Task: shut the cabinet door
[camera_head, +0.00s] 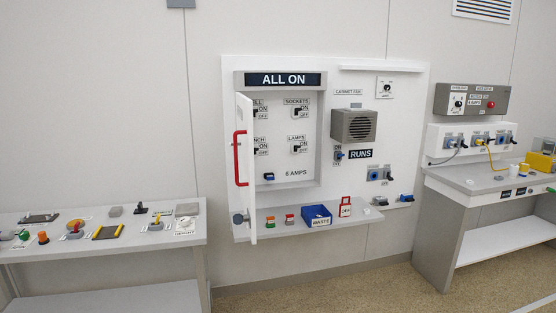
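The cabinet door (246,195) is a white panel with a red vertical handle (240,158). It is hinged on the left side of the wall cabinet and stands swung open, seen nearly edge-on. The cabinet (322,140) has a grey frame under an "ALL ON" display (283,79). Inside are several labelled switches, two of them marked SOCKETS and LAMPS, and a "6 AMPS" label. The door partly covers the left labels. My gripper is not in view.
A shelf (350,221) below the cabinet holds small coloured parts, a blue WASTE bin (317,216) and a red OFF tag (345,206). A bench (190,244) with parts stands left, another (462,196) right. Floor (350,290) in front of the cabinet is clear.

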